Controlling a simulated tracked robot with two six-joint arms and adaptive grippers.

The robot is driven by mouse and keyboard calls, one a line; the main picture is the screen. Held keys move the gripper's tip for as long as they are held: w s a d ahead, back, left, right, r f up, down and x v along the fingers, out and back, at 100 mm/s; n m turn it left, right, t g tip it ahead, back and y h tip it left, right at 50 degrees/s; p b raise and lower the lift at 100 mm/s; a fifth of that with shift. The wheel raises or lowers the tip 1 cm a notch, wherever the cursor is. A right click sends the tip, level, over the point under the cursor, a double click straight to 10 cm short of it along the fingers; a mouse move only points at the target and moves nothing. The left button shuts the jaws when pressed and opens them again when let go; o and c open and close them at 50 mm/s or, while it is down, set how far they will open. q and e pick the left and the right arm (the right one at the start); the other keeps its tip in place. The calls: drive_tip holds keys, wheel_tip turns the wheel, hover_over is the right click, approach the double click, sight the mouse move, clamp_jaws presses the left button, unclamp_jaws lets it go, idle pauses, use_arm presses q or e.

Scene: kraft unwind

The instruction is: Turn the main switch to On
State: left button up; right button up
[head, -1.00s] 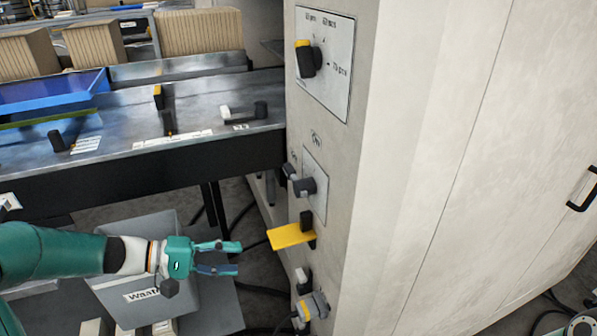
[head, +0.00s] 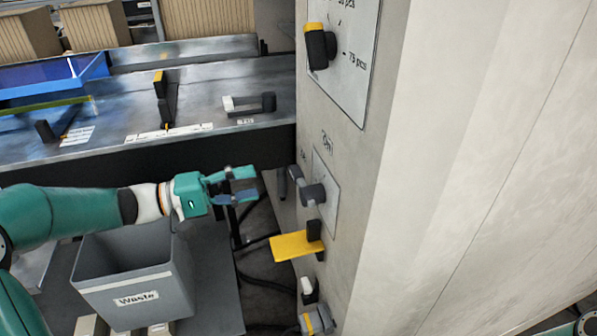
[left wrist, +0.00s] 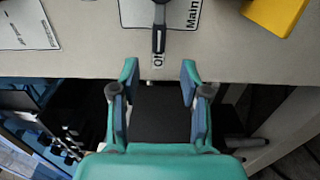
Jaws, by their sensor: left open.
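The main switch (head: 312,194) is a dark grey rotary knob with a lever arm on a light plate on the side of the beige cabinet. My right gripper is not in view.
A yellow flap (head: 297,246) juts from the cabinet (head: 352,215) below the switch. A black-and-yellow selector knob (head: 319,46) sits above it. A grey waste bin (head: 135,280) stands below my left arm. A metal worktable (head: 215,95) lies behind the arm.

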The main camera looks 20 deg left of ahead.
sight(292, 176)
use_arm(q)
drive_tip(key=p+x, duration=0.1)
drive_tip(key=x, duration=0.9)
drive_tip(key=shift+w+d, duration=0.2)
drive_tip(key=shift+d, duration=0.1)
clamp_jaws()
